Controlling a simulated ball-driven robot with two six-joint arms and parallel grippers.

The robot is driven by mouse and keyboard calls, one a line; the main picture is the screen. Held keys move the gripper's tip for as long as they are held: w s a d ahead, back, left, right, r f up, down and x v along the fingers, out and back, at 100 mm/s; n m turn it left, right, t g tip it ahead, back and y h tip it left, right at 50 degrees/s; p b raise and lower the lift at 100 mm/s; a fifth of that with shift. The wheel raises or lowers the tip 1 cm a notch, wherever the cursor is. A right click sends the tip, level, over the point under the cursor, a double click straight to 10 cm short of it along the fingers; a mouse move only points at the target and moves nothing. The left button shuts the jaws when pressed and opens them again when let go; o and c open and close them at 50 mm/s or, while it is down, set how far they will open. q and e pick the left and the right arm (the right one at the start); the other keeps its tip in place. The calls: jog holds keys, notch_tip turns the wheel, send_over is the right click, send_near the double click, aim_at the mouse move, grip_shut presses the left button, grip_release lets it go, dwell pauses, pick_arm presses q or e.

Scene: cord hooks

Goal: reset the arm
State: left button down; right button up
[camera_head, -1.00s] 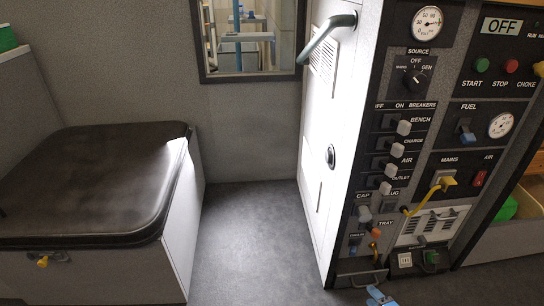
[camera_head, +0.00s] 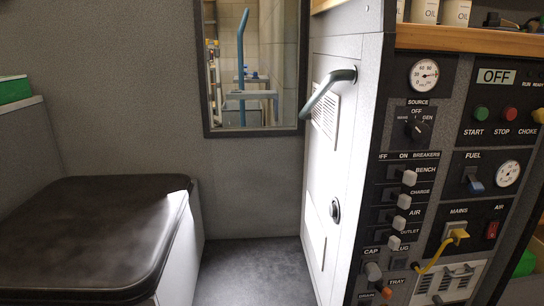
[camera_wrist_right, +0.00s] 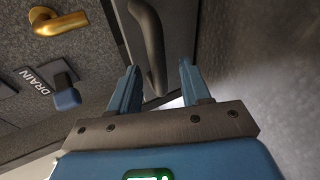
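My right gripper (camera_wrist_right: 158,66) shows in the right wrist view with its two blue fingers spread apart, so it is open. A dark curved bar (camera_wrist_right: 152,45) runs between the fingers in the picture. Gaps show on both sides of it, and I cannot tell how far beyond the fingertips it lies. Neither gripper is in the head view. My left gripper shows in no view.
The control panel (camera_head: 440,140) stands at the right, with a yellow plug and cord (camera_head: 457,236). A dark-topped bench (camera_head: 90,235) is at the left. A brass hook (camera_wrist_right: 58,22) and DRAIN lever (camera_wrist_right: 66,97) are near my right gripper.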

grip_shut()
jog(key=shift+s, duration=0.15)
jog(key=shift+s+d+p, duration=0.15)
jog(key=shift+s+p, duration=0.55)
jog(key=shift+s, duration=0.75)
jog(key=shift+s+d+p, duration=0.1)
jog(key=shift+s+p, duration=0.6)
jog(key=shift+s, duration=0.7)
jog(key=shift+o, duration=0.8)
grip_release()
